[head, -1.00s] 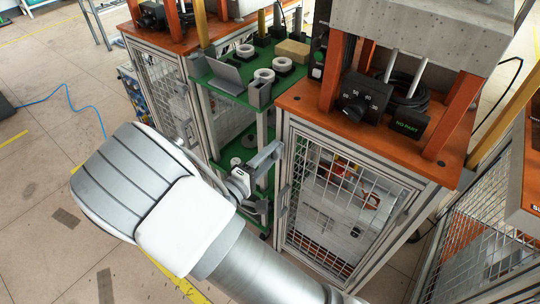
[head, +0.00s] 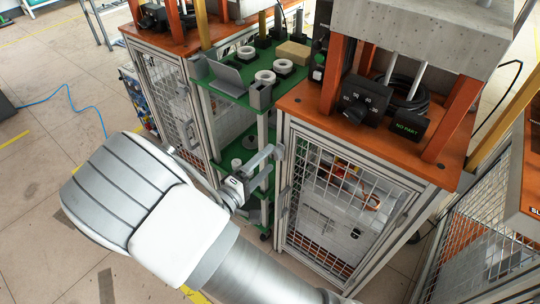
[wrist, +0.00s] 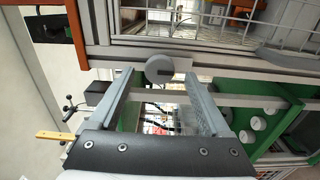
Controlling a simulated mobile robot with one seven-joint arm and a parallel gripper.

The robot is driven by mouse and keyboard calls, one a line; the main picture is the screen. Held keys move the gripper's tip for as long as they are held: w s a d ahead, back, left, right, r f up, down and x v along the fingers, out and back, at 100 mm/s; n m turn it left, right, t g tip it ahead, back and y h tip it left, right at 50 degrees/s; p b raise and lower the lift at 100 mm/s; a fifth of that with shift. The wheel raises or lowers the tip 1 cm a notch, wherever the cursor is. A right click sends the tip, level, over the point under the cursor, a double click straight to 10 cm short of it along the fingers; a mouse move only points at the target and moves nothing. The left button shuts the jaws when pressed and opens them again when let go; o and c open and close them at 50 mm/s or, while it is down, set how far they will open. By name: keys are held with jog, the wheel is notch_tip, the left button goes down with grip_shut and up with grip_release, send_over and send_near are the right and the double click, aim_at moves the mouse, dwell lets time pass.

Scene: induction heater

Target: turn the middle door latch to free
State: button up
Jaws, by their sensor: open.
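The middle door latch is a round grey knob with a short tab (wrist: 159,69) on the metal frame, at the upper middle of the wrist view. My gripper (wrist: 158,88) is open, with one finger on either side of the latch's line and the knob just beyond the fingertips. No contact shows, and nothing is between the fingers. In the head view my gripper (head: 268,160) is at the left front post of the middle cabinet, close to the latch (head: 280,152). The mesh door (head: 335,210) looks shut; the latch's exact turn is hard to tell.
The middle cabinet has an orange top (head: 300,99) with a control box (head: 364,98) and a "NO PART" display (head: 409,126). A green shelf (head: 232,93) with white rings stands left of it, behind my gripper. Another mesh cabinet (head: 168,95) stands farther left.

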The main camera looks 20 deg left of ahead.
jog(key=p+v, duration=0.2)
jog(key=v, duration=1.3)
jog(key=w+d+r+m+g+h, duration=0.25)
jog(key=d+r+g, duration=0.2)
jog(key=d, duration=0.35)
jog(key=w+d+r+m+g+h, duration=0.1)
jog(key=w+d+r+m+g, duration=0.25)
jog(key=d+g, duration=0.3)
jog(key=s+d+r+m+g+y, duration=0.25)
jog(key=d+r+y, duration=0.2)
jog(key=d, duration=0.35)
jog(key=s+d+r+m+g+y, duration=0.1)
jog(key=s+d+r+m+y, duration=0.25)
jog(key=d+r, duration=0.35)
jog(key=s+d+r+t+y+p, duration=0.1)
jog(key=d+r+p, duration=0.1)
jog(key=r+p, duration=0.9)
jog(key=s+d+r+m+t+y+p, duration=0.1)
jog(key=d+r+t+p, duration=0.1)
jog(key=r+p, duration=0.8)
notch_tip(320, 180, up, 5)
jog(key=shift+s+d+f+p, duration=0.25)
jog(key=shift+d+p, duration=0.05)
jog(key=shift+p, duration=0.1)
